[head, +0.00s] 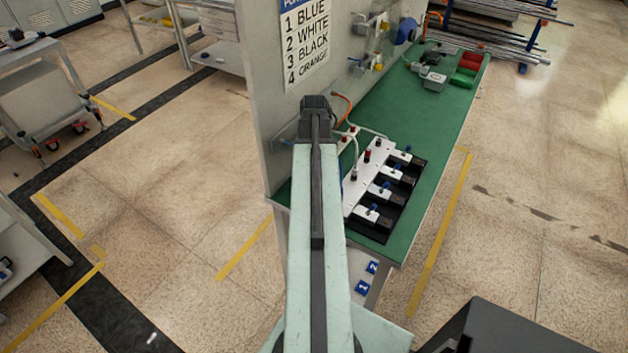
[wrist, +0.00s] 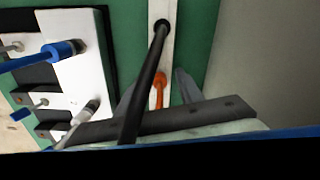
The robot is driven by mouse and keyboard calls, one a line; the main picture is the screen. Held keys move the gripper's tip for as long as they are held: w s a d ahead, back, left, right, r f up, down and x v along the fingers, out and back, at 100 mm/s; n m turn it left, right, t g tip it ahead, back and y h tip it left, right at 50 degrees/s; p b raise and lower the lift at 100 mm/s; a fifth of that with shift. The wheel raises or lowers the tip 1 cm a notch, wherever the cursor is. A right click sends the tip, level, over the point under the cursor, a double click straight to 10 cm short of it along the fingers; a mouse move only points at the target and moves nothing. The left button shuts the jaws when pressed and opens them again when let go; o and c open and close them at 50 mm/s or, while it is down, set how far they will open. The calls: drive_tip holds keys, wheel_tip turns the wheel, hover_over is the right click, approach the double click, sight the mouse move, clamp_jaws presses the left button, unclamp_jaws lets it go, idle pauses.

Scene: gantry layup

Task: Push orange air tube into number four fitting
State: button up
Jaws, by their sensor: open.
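The orange tube (wrist: 159,92) shows in the wrist view as a short upright piece at a white strip (wrist: 168,60). In the head view an orange tube (head: 346,104) curves beside the panel, next to my arm. My gripper (wrist: 156,95) is open in the wrist view, with a grey finger on each side of the orange tube and no visible grip on it. A black tube (wrist: 150,80) crosses in front of the strip. The fittings (head: 366,156) sit on a white plate; their numbers cannot be read. In the head view my gripper is hidden behind my arm.
A blue tube (wrist: 65,50) and a white tube (wrist: 86,112) are at the white block in the wrist view. A sign (head: 306,45) lists 1 blue, 2 white, 3 black, 4 orange. The green bench (head: 425,115) has clear room behind the row of black-based units.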

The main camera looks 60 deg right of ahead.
drive_tip(key=shift+r, duration=0.1)
clamp_jaws()
